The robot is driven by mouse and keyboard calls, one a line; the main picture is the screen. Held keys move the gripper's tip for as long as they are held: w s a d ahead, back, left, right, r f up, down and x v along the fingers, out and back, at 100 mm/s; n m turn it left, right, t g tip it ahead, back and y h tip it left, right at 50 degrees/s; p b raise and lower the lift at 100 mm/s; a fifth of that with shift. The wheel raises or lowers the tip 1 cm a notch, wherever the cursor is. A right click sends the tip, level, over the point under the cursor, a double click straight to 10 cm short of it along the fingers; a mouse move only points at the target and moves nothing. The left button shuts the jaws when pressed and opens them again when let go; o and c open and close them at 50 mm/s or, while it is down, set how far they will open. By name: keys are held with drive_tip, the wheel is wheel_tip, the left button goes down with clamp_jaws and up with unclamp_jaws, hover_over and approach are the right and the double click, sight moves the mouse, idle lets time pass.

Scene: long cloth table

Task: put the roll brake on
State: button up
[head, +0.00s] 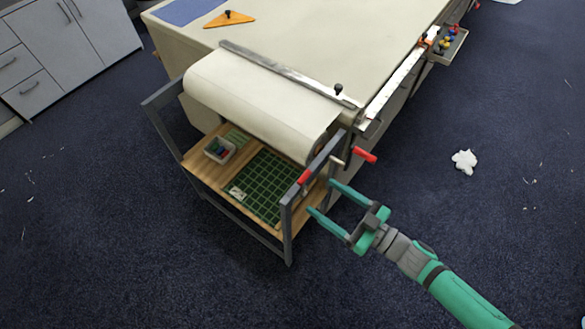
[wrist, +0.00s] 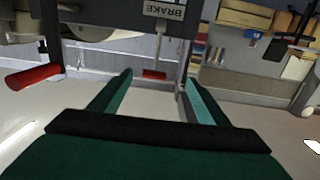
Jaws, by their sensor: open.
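A cloth roll (head: 260,100) lies across a dark metal frame at the table's end. On the frame's right side a thin lever with a red tip (head: 304,176) stands up; in the wrist view its red tip (wrist: 153,75) shows between my fingers, beyond them. A "BRAKE" label (wrist: 165,9) sits beside the lever, upside down in that view. A second red handle (head: 365,155) sticks out to the right, and shows at the left in the wrist view (wrist: 33,76). My gripper (head: 322,197) is open and empty, just outside the frame, apparently touching nothing.
The long table (head: 300,35) carries a metal rail (head: 285,74) and an orange triangle (head: 229,18). A white scrap (head: 464,161) lies on otherwise open floor at right.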

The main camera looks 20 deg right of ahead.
sight(304, 186)
drive_tip(key=r+x, duration=0.2)
drive_tip(key=x, duration=1)
drive_tip(key=shift+w+d+y, duration=0.15)
drive_tip(key=shift+w+y, duration=0.15)
drive_tip(key=shift+w, duration=0.2)
drive_tip(key=shift+f, duration=0.1)
drive_tip(key=c, duration=1.5)
drive_tip(key=shift+c, duration=0.2)
